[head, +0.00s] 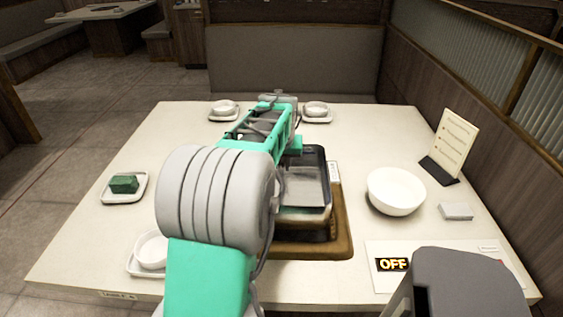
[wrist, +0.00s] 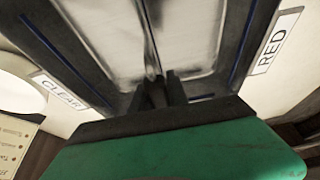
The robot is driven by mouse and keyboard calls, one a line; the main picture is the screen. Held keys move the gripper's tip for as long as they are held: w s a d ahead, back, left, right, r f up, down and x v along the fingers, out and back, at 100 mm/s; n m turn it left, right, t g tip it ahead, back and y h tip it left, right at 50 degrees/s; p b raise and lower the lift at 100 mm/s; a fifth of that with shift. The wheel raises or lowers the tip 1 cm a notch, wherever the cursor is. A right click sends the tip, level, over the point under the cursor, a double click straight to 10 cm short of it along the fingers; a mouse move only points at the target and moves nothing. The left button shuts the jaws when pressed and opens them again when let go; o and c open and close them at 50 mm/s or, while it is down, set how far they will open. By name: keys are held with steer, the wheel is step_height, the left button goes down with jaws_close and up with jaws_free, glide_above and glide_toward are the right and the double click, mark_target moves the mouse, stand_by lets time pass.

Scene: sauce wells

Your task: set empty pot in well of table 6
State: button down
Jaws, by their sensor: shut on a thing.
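The pot (head: 303,186) is a dark-rimmed rectangular metal vessel, bare inside where it shows. In the wrist view its pale metal interior (wrist: 110,35) is split by a central divider. My gripper (wrist: 155,92) has its dark fingers shut on that divider. In the head view my arm hides the fingers and the pot's left part. The well's brown wooden frame (head: 345,225) shows in front of and right of the pot. The pot's front wall stands above the frame; whether it is partly inside the well I cannot tell. The front-edge table label (head: 118,295) is too small to read.
A white bowl (head: 396,192), a menu stand (head: 452,145) and a small white block (head: 456,211) stand right. An OFF panel (head: 392,265) lies front right. Several small dishes line the left and back edges, one with a green block (head: 124,184). CLEAR (wrist: 58,91) and RED (wrist: 275,40) labels flank the pot.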

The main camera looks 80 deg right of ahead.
steer(key=shift+f+b, duration=3.05)
steer(key=shift+f, duration=2.35)
steer(key=c, duration=1.2)
jaws_free()
steer(key=shift+a+f, duration=0.1)
steer(key=shift+f, duration=0.15)
steer(key=o, duration=0.8)
steer(key=shift+r, duration=0.1)
steer(key=shift+r, duration=0.2)
step_height(320, 180, up, 11)
steer(key=p, duration=0.7)
steer(key=shift+f, duration=0.15)
